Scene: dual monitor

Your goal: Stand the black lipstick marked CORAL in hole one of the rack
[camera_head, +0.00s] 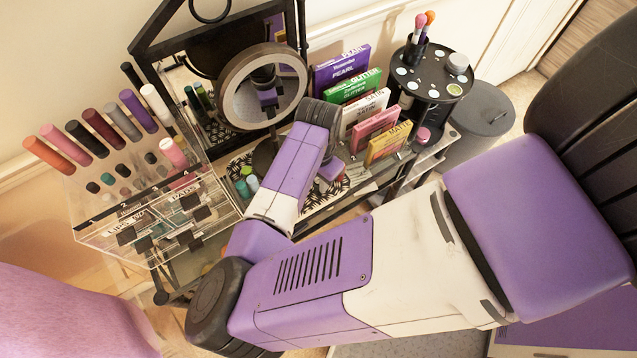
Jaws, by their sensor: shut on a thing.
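The clear rack (92,231) stands at the left, on top of a small clear drawer unit. Small numbers run along its front edge, with one at the left end. Several tall lipsticks stand along its back, among them a black one (87,139); a pink one (173,153) stands nearer the front right. Shorter caps sit between. I cannot read CORAL on any of them.
The round mirror (226,88) stands right of the rack. Upright coloured boxes (341,68) line the wall side. A black round stand (437,65) holds brushes at the right, beside a grey bin (488,122). Small bottles (243,188) stand between rack and arm. My arm covers the table's front.

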